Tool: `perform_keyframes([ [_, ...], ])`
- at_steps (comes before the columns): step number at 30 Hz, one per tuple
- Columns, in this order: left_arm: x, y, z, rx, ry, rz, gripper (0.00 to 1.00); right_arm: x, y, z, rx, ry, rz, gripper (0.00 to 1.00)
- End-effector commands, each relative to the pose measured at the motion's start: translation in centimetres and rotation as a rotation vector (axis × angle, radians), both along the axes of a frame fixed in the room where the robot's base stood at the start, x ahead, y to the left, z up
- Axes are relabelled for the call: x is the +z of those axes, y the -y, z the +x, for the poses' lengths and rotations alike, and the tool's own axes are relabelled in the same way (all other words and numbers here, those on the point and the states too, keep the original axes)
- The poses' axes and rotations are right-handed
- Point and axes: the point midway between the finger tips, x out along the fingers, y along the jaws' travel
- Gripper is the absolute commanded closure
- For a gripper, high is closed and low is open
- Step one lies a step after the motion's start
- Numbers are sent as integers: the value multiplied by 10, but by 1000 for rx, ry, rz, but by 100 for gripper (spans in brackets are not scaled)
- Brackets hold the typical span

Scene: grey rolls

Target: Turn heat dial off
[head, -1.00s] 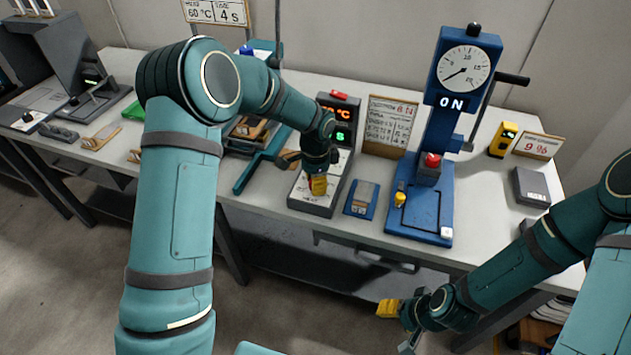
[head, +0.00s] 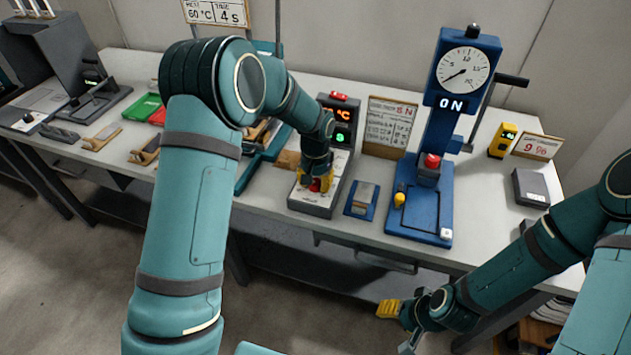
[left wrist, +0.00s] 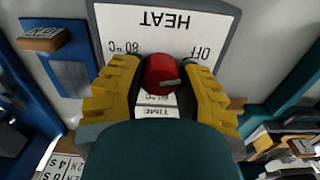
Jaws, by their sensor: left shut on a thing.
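The heat dial is a red round knob (left wrist: 160,72) on the white panel face (left wrist: 120,22), whose HEAT, 80 °C and OFF labels appear upside down in the left wrist view. A pale pointer mark on the knob points right and slightly down in that view; OFF is printed to the upper right. My left gripper (head: 318,184) has its yellow fingers on either side of the knob, shut on it. In the head view the gripper partly hides the dial on the grey control box (head: 312,207). My right gripper (head: 388,308) hangs beyond the table's front edge, its opening unclear.
A blue press (head: 430,180) with a gauge and an ON sign stands right of the control box. A small blue plate (head: 351,208) lies between them. A card (head: 388,125) stands behind. Teal fixtures and wooden pieces lie to the left.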

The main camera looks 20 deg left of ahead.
Motion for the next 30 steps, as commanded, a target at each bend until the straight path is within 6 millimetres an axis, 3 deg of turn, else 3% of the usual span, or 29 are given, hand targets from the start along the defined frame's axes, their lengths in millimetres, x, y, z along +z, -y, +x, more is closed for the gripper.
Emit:
perform_keyframes([
  [12, -1, 0, 0, 209, -1, 0, 100, 3, 0, -1, 1, -2, 0, 46],
  [30, -1, 0, -1, 247, -2, 0, 100, 4, 0, -1, 1, -2, 0, 46],
])
